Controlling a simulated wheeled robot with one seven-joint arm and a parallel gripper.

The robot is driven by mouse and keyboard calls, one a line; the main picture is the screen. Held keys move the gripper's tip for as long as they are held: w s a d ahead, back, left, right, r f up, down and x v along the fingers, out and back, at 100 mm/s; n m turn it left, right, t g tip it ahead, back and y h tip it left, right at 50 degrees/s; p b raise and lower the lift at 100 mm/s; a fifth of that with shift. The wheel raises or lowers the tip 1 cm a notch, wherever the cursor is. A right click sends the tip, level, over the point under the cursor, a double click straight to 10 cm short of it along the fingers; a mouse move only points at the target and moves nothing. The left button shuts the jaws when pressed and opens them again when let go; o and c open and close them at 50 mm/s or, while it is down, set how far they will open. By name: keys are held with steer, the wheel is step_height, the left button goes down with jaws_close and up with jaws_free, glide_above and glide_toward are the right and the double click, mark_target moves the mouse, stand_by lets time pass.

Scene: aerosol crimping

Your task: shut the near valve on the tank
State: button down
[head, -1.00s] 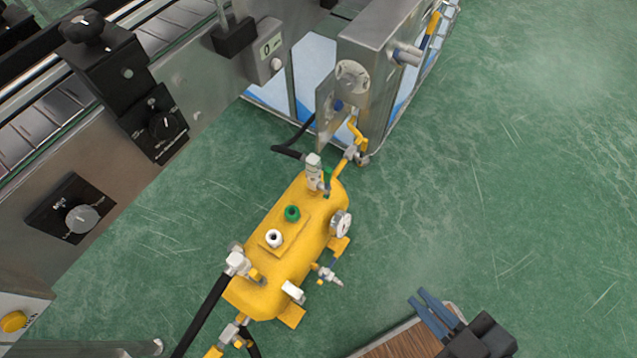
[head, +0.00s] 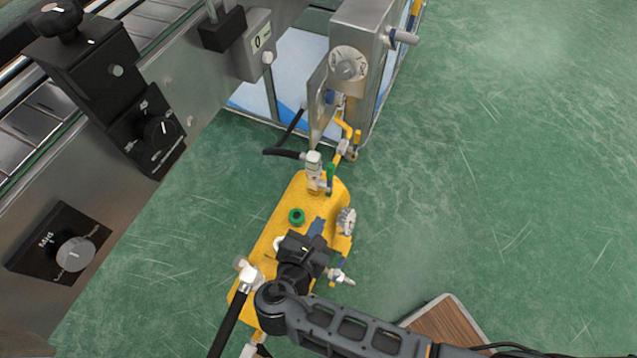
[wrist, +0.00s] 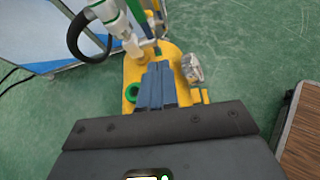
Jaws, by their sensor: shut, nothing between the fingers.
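The yellow tank (head: 270,232) lies on the green floor, partly covered by my arm in the head view; its top also shows in the wrist view (wrist: 172,52). At its near end is a white elbow fitting (head: 251,277) with a black hose; a yellow lever there is hidden by my gripper and arm. At the far end is a silver valve (head: 314,166) with a green lever (head: 330,178). My gripper (head: 318,227) is above the tank, blue fingers shut and empty, pointing toward its far end. Its fingers also show in the wrist view (wrist: 158,66). Contact cannot be told.
A round gauge (head: 346,221) and a side fitting (head: 341,277) stick out on the tank's right. A green ring port (head: 296,216) is on top. A steel machine (head: 350,65) stands beyond, a conveyor with knobs (head: 140,120) at left.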

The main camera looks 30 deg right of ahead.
mark_target(328, 174)
steer(key=w+r+n+h, duration=0.1)
steer(key=w+r+h, duration=0.1)
steer(key=w+r, duration=0.1)
steer(key=shift+t, duration=0.3)
steer(key=x, duration=0.4)
steer(key=b+x, duration=0.1)
steer(key=x, duration=0.4)
steer(key=shift+w+f, duration=0.2)
steer(key=shift+w, duration=0.2)
steer(key=shift+r, duration=0.15)
